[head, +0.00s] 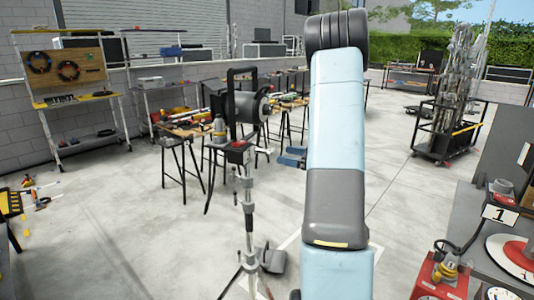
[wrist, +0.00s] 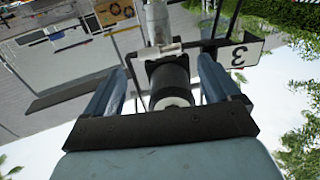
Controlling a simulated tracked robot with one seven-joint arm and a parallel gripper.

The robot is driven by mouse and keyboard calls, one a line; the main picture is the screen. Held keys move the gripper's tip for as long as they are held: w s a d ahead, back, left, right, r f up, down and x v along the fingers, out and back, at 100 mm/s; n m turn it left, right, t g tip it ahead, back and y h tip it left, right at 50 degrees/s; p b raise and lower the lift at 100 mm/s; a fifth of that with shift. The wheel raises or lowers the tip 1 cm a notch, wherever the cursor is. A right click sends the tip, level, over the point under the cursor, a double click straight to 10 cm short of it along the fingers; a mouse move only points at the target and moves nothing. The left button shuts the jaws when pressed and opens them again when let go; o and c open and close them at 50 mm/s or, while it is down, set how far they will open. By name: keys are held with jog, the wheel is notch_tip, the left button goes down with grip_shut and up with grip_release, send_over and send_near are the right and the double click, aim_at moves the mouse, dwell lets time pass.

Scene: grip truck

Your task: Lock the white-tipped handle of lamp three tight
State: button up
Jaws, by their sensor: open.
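The handle (wrist: 168,80) is a short black cylinder with a white tip (wrist: 172,102), seen in the wrist view. My gripper (wrist: 162,68) is open, with one blue finger on each side of the handle and visible gaps between. A white plate with a 3 (wrist: 238,52), upside down in this view, is beside the handle. In the head view a black lamp (head: 250,106) stands on a tripod (head: 248,215) left of my arm; I cannot read a number on it. My blue arm hides the area behind it, and I cannot make out the handle there.
Black-legged tables with tools (head: 185,128) stand behind the lamp. A loaded rack (head: 455,115) is at the back right. A bench with a plate marked 1 (head: 500,215) and a red box (head: 440,275) is at the near right. The floor at the left is mostly clear.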

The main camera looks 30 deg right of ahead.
aim_at(272, 153)
jog(key=x, duration=0.8)
jog(key=shift+w+a, duration=0.2)
